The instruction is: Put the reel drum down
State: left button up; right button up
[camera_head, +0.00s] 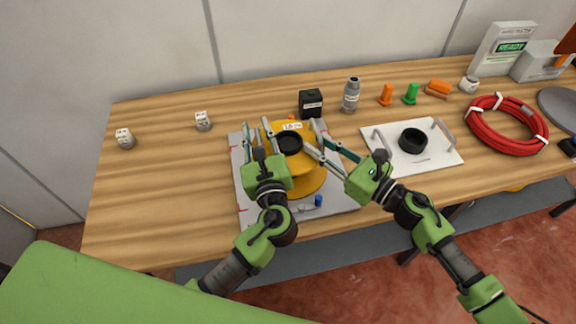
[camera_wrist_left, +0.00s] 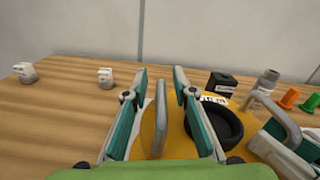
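The yellow reel drum (camera_head: 305,180) with a black hub (camera_head: 289,144) sits over the grey plate (camera_head: 246,205) at the table's middle; I cannot tell whether its underside touches the plate. My left gripper (camera_head: 258,133) is at the drum's left side. In the left wrist view its fingers (camera_wrist_left: 160,88) stand wide apart on either side of a grey upright handle (camera_wrist_left: 159,122), with gaps visible. My right gripper (camera_head: 322,148) is at the drum's right side, its fingers apart around the other grey handle (camera_wrist_left: 272,112). Contact there is unclear.
A black box (camera_head: 311,103) and a grey bottle (camera_head: 351,95) stand close behind the drum. A white tray (camera_head: 440,158) with a black ring (camera_head: 412,140) is close on the right. A red cable coil (camera_head: 507,125) lies farther right. The table's left side is mostly clear.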

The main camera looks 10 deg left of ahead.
jog(key=shift+s+d, duration=0.15)
jog(key=shift+d, duration=0.1)
pick_arm(q)
jog(key=v, duration=1.1)
jog(key=shift+s, duration=0.25)
pick_arm(e)
jog(key=v, duration=1.1)
jog(key=shift+s+d, duration=0.15)
jog(key=shift+d, duration=0.1)
